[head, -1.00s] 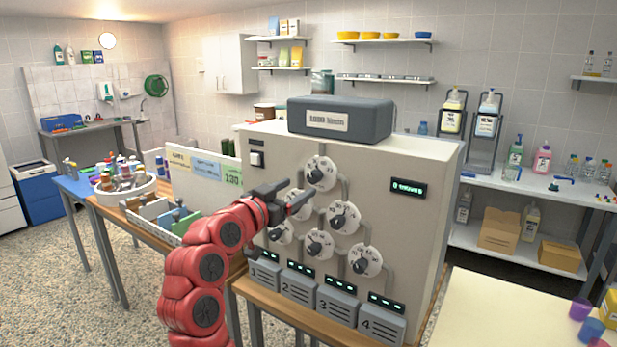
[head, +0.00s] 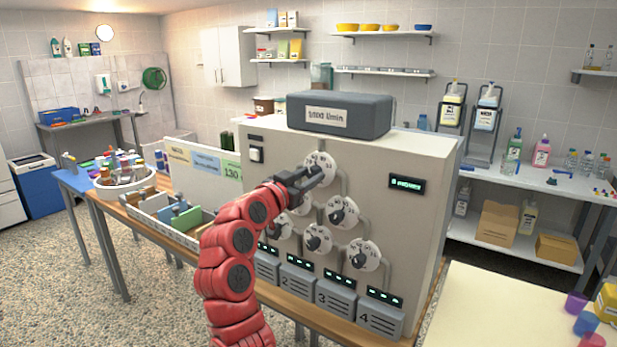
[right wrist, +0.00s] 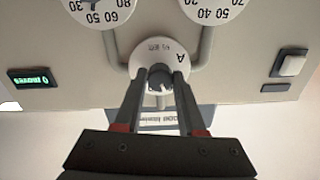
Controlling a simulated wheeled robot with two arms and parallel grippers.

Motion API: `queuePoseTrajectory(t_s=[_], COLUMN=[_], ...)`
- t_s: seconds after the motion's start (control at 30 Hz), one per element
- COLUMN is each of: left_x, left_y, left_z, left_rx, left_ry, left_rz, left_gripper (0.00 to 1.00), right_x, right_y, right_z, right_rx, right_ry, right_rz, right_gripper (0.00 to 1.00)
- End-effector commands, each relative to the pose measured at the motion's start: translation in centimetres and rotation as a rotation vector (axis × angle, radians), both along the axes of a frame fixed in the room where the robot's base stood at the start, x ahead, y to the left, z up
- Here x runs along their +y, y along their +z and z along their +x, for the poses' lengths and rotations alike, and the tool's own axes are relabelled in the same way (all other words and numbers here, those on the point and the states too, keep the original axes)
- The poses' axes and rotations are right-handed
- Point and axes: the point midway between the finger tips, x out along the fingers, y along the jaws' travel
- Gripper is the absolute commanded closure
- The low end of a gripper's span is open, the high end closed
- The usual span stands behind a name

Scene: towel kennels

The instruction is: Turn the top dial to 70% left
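The top dial (head: 321,161) is a white disc with a dark knob, at the peak of a pyramid of dials on the beige cabinet's front. In the right wrist view, which is upside down, the dial (right wrist: 155,50) carries a letter A and small marks too blurred to read. My right gripper (head: 312,178) is at this dial. Its two fingers (right wrist: 160,76) stand apart on either side of the knob (right wrist: 160,78), with a narrow gap showing. Part of the dial is hidden behind the fingers. My left gripper is not in view.
Lower dials (head: 342,212) sit close below, joined by grey pipes. A green display (head: 406,184) is to the right and reads "0 moves" in the wrist view. A grey box (head: 340,114) stands on the cabinet. Numbered grey bins (head: 335,301) line its foot.

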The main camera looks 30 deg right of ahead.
Motion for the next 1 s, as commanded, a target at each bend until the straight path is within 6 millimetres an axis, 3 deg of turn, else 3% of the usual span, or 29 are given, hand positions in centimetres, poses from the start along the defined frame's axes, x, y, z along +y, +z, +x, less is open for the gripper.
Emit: queuePoseTrajectory(t_s=[0.03, 0.1, 0.13, 0.57, 1.0], left_x=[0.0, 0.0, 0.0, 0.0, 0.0], left_y=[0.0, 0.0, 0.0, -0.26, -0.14], left_z=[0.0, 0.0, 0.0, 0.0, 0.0], left_rx=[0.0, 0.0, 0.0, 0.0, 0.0], left_ry=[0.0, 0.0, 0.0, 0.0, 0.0], left_rz=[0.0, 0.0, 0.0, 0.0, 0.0], left_gripper=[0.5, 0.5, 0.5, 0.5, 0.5], right_x=[0.0, 0.01, 0.01, 0.09, 0.09], right_y=[-0.01, -0.01, -0.01, -0.06, 0.08], right_z=[-0.01, -0.01, -0.01, 0.01, -0.01], right_rx=[0.0, 0.0, 0.0, 0.065, 0.369], right_ry=[0.0, 0.0, 0.0, 0.001, 0.001], right_rz=[0.0, 0.0, 0.0, -0.027, -0.154], right_gripper=[0.86, 0.99, 1.0, 1.0, 1.0])
